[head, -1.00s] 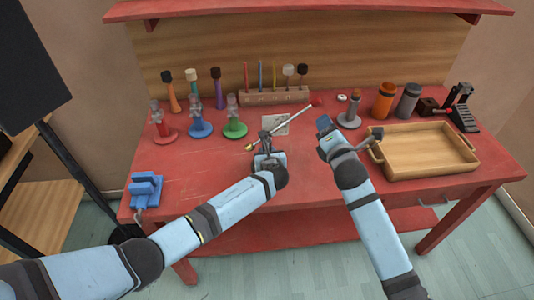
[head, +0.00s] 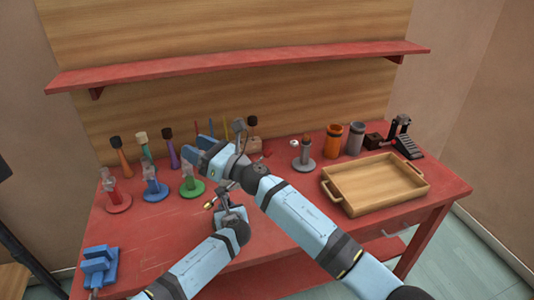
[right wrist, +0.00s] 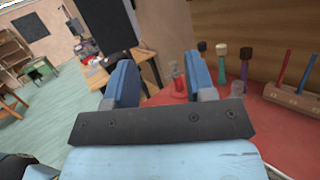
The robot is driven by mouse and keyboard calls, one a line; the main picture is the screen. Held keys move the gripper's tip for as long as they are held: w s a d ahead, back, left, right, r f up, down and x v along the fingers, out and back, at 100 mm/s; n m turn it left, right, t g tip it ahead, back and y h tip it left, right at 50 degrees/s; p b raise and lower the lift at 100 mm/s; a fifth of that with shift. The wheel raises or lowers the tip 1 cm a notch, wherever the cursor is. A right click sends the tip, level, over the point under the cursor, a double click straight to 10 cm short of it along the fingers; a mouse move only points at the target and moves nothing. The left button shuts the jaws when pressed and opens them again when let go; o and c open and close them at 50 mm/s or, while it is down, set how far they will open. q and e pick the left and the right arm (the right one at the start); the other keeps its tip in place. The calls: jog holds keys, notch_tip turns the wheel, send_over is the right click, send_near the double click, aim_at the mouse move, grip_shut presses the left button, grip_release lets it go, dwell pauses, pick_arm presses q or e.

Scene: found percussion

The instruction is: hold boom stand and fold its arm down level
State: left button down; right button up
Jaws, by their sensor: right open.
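The boom stand (head: 229,188) is on the red bench in the head view. Its brass-ended boom slants up to the right from the brass end (head: 209,205); most of the boom is hidden behind my right gripper. My left gripper (head: 230,212) is low at the stand's post; its fingers are small and partly covered, so their closure is unclear. My right gripper (head: 204,150) is open, between the camera and the boom. In the right wrist view its two blue fingers (right wrist: 157,80) stand apart with nothing held between them.
Red, blue and green stands (head: 154,188) are at the back left of the bench. A blue vise (head: 99,266) is at the front left. A wooden tray (head: 374,183) fills the right. Orange and grey cups (head: 345,138) stand behind it. A red shelf (head: 240,66) is above.

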jog(key=s+a+f+n+g+h, duration=0.2)
jog(key=a+n+g, duration=0.4)
jog(key=n+g, duration=0.2)
jog(key=n+t+h, duration=0.1)
jog(key=n+h, duration=0.1)
jog(key=h, duration=2)
send_near(269, 148)
jog(key=x, duration=1.1)
jog(key=shift+c, duration=0.5)
